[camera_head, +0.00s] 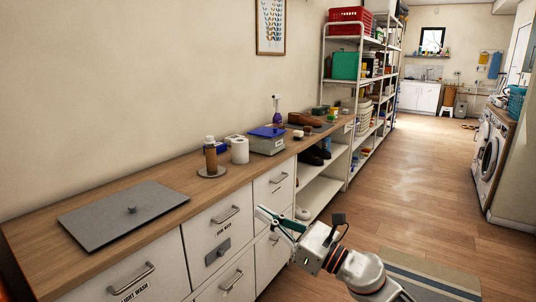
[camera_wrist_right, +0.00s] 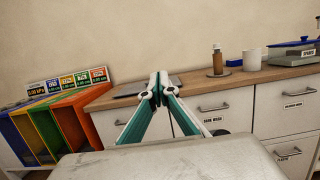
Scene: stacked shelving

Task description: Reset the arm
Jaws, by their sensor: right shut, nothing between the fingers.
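My right gripper (camera_head: 266,216) reaches in from the lower right in the head view, in front of the drawers of the wooden counter (camera_head: 120,190). In the right wrist view its two green and white fingers (camera_wrist_right: 159,80) meet at the tips, so it is shut and empty. It appears apart from the drawer fronts. My right arm (camera_head: 345,262) is bent below it. My left gripper is not in view.
Tall shelving (camera_head: 345,80) stands behind. Colored bins (camera_wrist_right: 70,120) stand left in the wrist view.

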